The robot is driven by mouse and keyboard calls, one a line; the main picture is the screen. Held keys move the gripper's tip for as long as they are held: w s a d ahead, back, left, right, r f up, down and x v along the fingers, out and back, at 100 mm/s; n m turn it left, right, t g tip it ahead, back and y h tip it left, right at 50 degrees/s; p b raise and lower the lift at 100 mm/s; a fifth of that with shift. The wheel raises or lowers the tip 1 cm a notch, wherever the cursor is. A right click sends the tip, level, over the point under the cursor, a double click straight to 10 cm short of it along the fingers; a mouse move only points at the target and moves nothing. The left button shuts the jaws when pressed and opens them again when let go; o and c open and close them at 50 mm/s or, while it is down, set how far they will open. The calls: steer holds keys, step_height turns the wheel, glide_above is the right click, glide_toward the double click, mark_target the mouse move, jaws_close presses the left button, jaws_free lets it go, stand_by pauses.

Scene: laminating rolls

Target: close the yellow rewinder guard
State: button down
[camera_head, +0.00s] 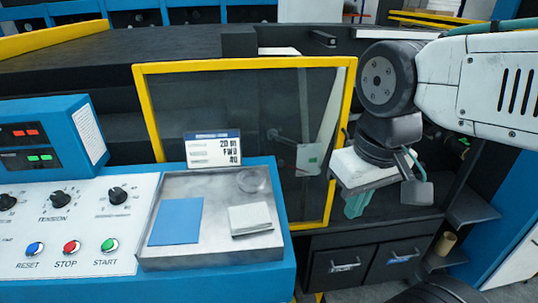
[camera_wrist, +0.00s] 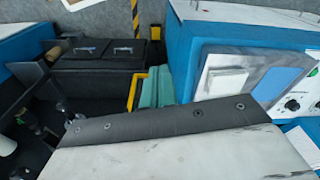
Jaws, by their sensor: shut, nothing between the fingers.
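The yellow rewinder guard (camera_head: 245,65) is a yellow frame with a see-through dark panel, standing upright in front of the dark machine bay in the head view. I cannot tell exactly how far it stands open. My gripper (camera_head: 355,204) has teal fingers, pointing down just right of the guard's right upright, near its lower part. The fingers are shut with nothing between them. In the wrist view the fingers (camera_wrist: 157,88) show close beside a yellow bar of the guard (camera_wrist: 132,94). I cannot tell whether they touch it. The guard's lower left is hidden behind the console.
A blue control console (camera_head: 230,258) with knobs and buttons stands at the front left. Its metal tray (camera_head: 183,258) holds a blue sheet and a pale pad, with a small sign (camera_head: 213,150) behind. Dark drawers (camera_head: 345,266) lie below my gripper. A brown roll (camera_head: 445,243) sits at the right.

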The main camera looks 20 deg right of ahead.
steer(key=m+h, duration=0.6)
steer(key=h, duration=0.1)
glide_toward(338, 133)
step_height(338, 133, down, 6)
steer(key=s+a, duration=0.2)
steer(key=shift+t, duration=0.4)
steer(key=shift+s+d+r, duration=0.1)
steer(key=shift+s+d, duration=0.05)
steer(key=shift+d, duration=0.55)
steer(key=shift+s+d+r, duration=0.1)
steer(key=shift+s+d, duration=0.05)
steer(key=shift+d, duration=0.6)
steer(key=shift+s+d+r, duration=0.1)
steer(key=shift+s+d, duration=0.05)
steer(key=shift+d, duration=0.55)
